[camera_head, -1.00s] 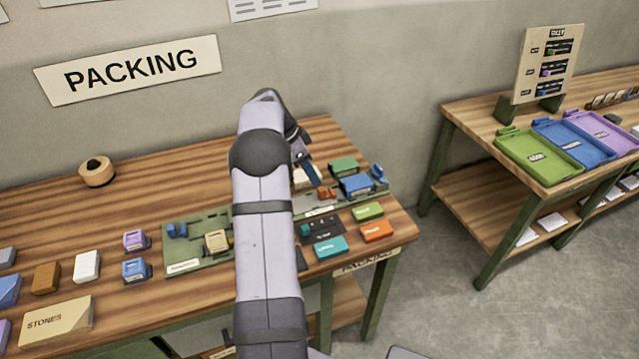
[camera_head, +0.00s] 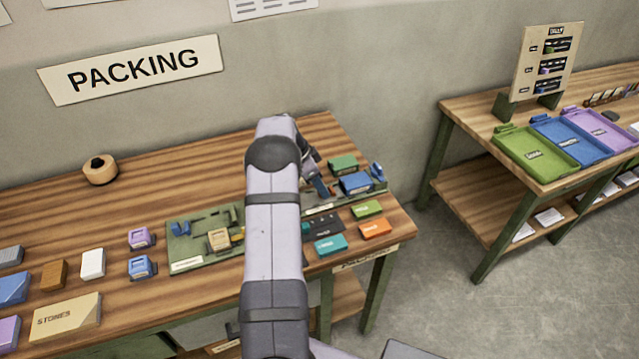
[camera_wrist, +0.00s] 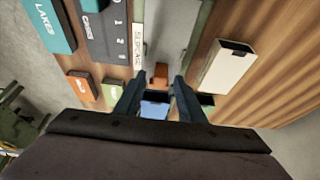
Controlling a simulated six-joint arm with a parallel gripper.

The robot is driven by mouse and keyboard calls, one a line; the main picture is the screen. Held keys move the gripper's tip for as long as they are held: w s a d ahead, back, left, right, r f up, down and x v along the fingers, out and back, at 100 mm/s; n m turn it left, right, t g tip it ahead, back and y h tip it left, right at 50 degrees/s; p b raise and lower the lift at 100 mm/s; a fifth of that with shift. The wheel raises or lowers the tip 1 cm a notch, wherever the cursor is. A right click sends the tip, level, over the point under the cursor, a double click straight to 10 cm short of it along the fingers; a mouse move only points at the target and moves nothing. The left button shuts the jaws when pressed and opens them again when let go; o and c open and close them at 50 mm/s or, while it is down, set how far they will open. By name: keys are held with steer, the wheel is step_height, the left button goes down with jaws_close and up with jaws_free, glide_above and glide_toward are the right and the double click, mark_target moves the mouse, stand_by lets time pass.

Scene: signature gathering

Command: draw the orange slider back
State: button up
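The small orange slider (camera_wrist: 159,73) sits on a grey track between and just ahead of my fingertips in the wrist view. My gripper (camera_wrist: 157,84) is open, with a dark finger on each side and a gap between them. I cannot tell whether either finger touches the slider. In the head view my gripper (camera_head: 322,187) is low over the right end of the packing bench, and my arm hides much of the area around it.
A blue block (camera_head: 355,183) and a green block (camera_head: 341,164) stand close by. Orange (camera_head: 375,228), green (camera_head: 367,208) and teal (camera_head: 331,244) cards lie in front. In the wrist view a cream box (camera_wrist: 226,67) stands to the right.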

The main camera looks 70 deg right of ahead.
jaws_close()
steer(key=w+a+b, duration=0.4)
steer(key=w+a, duration=0.2)
steer(key=shift+w+a, duration=0.15)
steer(key=shift+w, duration=0.05)
jaws_free()
steer(key=shift+w+a, duration=0.1)
steer(key=b+v, duration=0.2)
steer(key=v, duration=0.5)
steer(key=shift+r+b, duration=0.2)
steer(key=shift+b, duration=0.2)
